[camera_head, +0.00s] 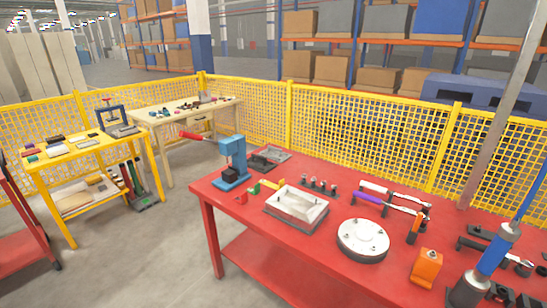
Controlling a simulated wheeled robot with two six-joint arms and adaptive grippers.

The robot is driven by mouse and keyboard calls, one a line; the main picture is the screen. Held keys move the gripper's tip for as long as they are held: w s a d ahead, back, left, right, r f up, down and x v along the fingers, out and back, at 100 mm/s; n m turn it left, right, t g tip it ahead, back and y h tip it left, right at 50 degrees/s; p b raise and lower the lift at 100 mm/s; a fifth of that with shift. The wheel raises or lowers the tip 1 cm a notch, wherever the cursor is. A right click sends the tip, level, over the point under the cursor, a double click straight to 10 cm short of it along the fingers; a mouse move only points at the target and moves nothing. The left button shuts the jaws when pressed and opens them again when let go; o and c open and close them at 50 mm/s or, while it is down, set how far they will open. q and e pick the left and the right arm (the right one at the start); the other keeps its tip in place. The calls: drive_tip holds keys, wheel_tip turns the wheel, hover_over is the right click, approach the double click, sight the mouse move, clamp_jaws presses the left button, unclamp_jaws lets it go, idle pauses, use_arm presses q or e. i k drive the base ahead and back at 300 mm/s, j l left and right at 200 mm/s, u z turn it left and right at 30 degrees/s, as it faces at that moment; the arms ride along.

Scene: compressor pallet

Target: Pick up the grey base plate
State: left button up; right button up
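A rectangular grey metal piece (297,207) with a raised, bevelled rim lies on the red table, near its front edge left of centre. It looks like the grey base plate, though I cannot tell for certain. A flatter dark grey plate (268,159) lies behind it, beside the blue press (234,163). A round silver plate (363,238) with several studs lies to the right of the rectangular piece. Neither of my grippers is recognisable in this view.
Small coloured parts lie beside the press. A yellow table (75,155) and a wooden bench (160,115) stand left. Yellow mesh fencing (365,140) runs behind.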

sight(274, 153)
drive_tip(key=i+j+u, duration=0.15)
drive_tip(key=i+u, duration=0.15)
drive_tip(key=i+j+u, duration=0.1)
drive_tip(key=i+u, duration=0.25)
drive_tip(key=i+j+u, duration=0.35)
drive_tip(key=i, duration=0.5)
drive_tip(key=i+j+u, duration=0.15)
drive_tip(key=i+u, duration=0.2)
drive_tip(key=i, duration=0.55)
drive_tip(key=i+l+u, duration=0.15)
drive_tip(key=i+u, duration=0.15)
drive_tip(key=i, duration=0.6)
drive_tip(key=i+z, duration=0.45)
drive_tip(key=i, duration=0.15)
drive_tip(key=i+j+z, duration=0.25)
drive_tip(key=i+z, duration=0.2)
drive_tip(key=i+l+z, duration=0.1)
drive_tip(key=z, duration=0.35)
drive_tip(key=i+z, duration=0.25)
drive_tip(key=z, duration=0.2)
drive_tip(key=i+z, duration=0.15)
drive_tip(key=z, duration=0.3)
drive_tip(key=i+j+z, duration=0.1)
drive_tip(key=z, duration=0.35)
drive_tip(key=i+j+z, duration=0.2)
drive_tip(key=z, duration=0.25)
drive_tip(key=i+j+z, duration=0.15)
drive_tip(key=z, duration=0.3)
